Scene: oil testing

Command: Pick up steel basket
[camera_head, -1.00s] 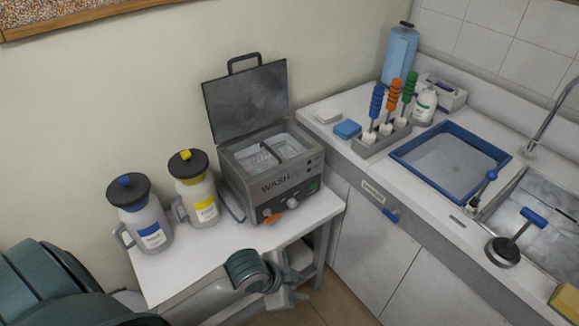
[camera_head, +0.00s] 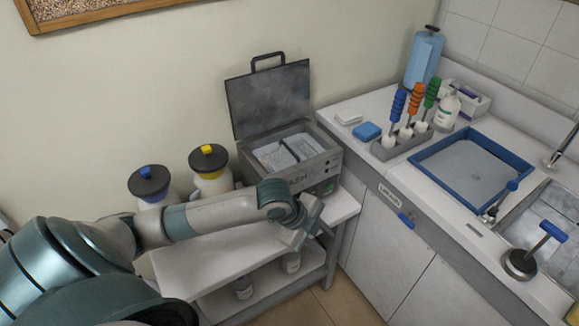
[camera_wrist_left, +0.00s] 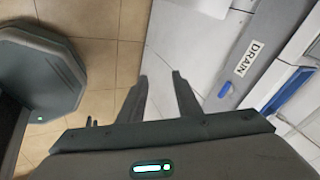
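The grey wash unit (camera_head: 312,178) stands on the white side table with its dark lid (camera_head: 268,100) raised. Inside its open tank is a pale, mesh-like steel basket (camera_head: 272,156), with a dark bar across the middle; its sides are hidden by the tank walls. My left gripper (camera_head: 306,232) is in front of the wash unit, lower than the tank opening, and apart from the basket. In the left wrist view its two fingers (camera_wrist_left: 164,98) are spread with nothing between them. My right gripper is not in view.
Two jugs with dark lids, blue-topped (camera_head: 150,184) and yellow-topped (camera_head: 209,163), stand left of the wash unit, partly behind my left arm. The counter (camera_head: 345,143) at right holds a brush rack (camera_head: 402,143), a blue-rimmed basin (camera_head: 495,147) and a sink. A lower shelf holds small bottles.

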